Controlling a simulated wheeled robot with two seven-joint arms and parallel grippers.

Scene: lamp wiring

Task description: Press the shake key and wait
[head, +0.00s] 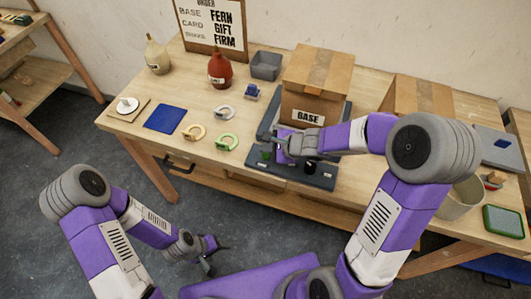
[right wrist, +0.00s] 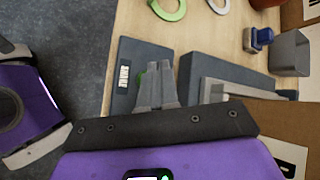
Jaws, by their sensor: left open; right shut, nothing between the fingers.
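The shake machine is a dark grey base (head: 325,180) on the table, with a cardboard box labelled BASE (head: 318,80) standing on it. My left gripper (head: 210,264) is open and empty, low in front of the table.
A black knob (head: 310,167) stands on the base's front. An order board (head: 212,25) stands behind.

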